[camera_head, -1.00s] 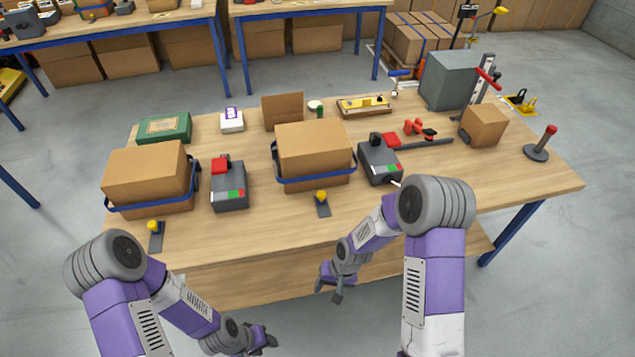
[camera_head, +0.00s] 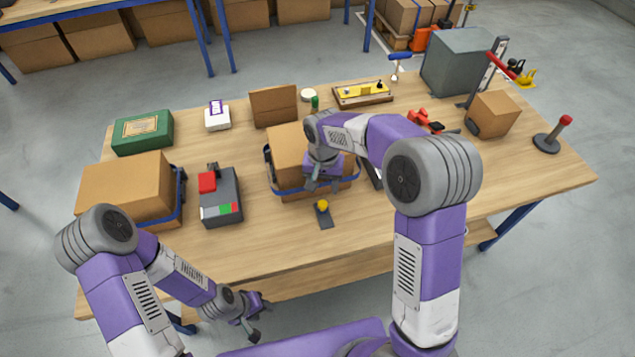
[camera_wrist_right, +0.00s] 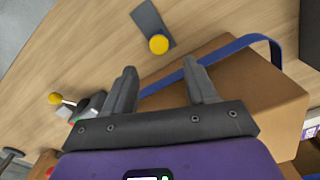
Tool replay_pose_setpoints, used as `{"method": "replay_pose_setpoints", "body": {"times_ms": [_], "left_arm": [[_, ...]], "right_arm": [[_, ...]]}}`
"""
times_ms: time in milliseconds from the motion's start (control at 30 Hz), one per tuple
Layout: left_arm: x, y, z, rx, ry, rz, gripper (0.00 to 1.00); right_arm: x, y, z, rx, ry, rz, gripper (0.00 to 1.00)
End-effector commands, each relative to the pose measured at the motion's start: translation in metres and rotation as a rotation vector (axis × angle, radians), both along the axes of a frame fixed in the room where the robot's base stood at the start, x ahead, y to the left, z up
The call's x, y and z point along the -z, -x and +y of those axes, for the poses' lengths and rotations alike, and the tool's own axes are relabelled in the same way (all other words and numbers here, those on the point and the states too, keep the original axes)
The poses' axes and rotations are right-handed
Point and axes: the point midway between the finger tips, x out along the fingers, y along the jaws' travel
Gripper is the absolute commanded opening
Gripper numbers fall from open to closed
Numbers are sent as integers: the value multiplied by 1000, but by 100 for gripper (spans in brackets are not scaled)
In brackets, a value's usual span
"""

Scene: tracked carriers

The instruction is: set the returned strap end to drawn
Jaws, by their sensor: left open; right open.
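Two cardboard boxes carry blue straps: the left box (camera_head: 120,187) and the middle box (camera_head: 283,146). The middle box's blue strap (camera_head: 290,191) crosses its near side; it also shows in the right wrist view (camera_wrist_right: 240,42), standing out in a loop. I cannot tell which strap end is the returned one. My right gripper (camera_head: 318,186) is open and empty at the middle box's near side, partly hiding strap and box; in the wrist view its fingers (camera_wrist_right: 160,80) are apart near the strap. My left gripper (camera_head: 258,314) is open and empty off the table's near edge.
A yellow knob on a dark plate (camera_head: 324,217) lies before the middle box. A grey device with a red block (camera_head: 221,205) stands between the boxes. My right arm hides most of another device. A green box (camera_head: 142,132) and small carton (camera_head: 494,113) stand farther off.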

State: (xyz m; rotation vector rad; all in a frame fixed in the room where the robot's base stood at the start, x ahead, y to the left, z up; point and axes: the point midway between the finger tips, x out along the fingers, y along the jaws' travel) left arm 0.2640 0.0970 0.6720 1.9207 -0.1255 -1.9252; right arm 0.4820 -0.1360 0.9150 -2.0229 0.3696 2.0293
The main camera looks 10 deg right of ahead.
Motion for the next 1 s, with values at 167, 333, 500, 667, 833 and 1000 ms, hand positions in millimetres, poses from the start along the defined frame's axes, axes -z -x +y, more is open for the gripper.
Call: {"method": "replay_pose_setpoints", "body": {"times_ms": [167,333,500,667,833,1000], "left_arm": [[6,1,0,1,0,2,43],[14,1,0,0,0,2,43],[19,1,0,-1,0,1,43],[20,1,0,0,0,1,43],[20,1,0,0,0,1,43],[20,1,0,0,0,1,43]], "right_arm": [[19,1,0,0,0,4,57],[48,1,0,-1,0,4,57],[69,1,0,-1,0,3,57],[76,1,0,-1,0,1,57],[76,1,0,-1,-1,1,57],[76,1,0,-1,-1,1,42]]}}
